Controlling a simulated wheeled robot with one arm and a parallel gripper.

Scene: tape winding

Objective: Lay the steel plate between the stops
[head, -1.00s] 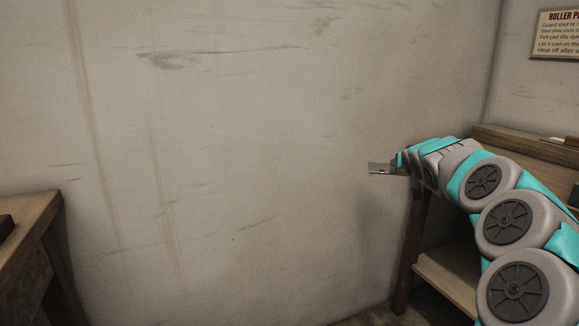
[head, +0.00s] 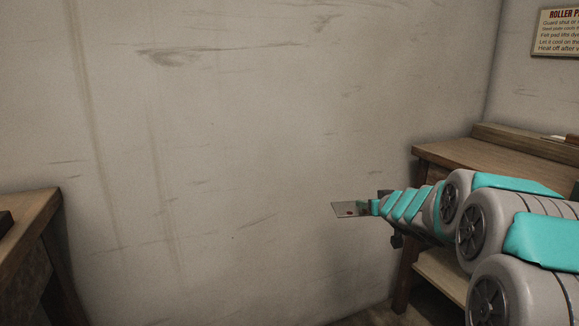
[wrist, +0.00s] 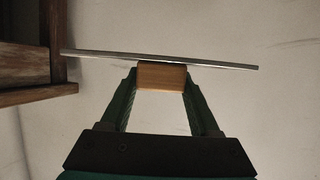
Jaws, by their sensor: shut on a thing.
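The steel plate (head: 349,209) is a thin grey sheet at the tip of my gripper (head: 378,207), in front of the bare wall in the head view. In the wrist view the plate (wrist: 160,59) shows edge-on as a thin, slightly tilted bar. A wooden block (wrist: 161,76) sits against the plate, and the green fingers of my gripper (wrist: 160,88) are shut on this block from both sides. The plate is held clear in the air. No stops are seen in either view.
A wooden bench (head: 450,172) with a lower shelf (head: 441,272) stands at the right behind my arm. Another wooden table (head: 28,222) is at the left edge. A sign (head: 562,32) hangs at upper right. Between the benches is open space before the wall (head: 220,150).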

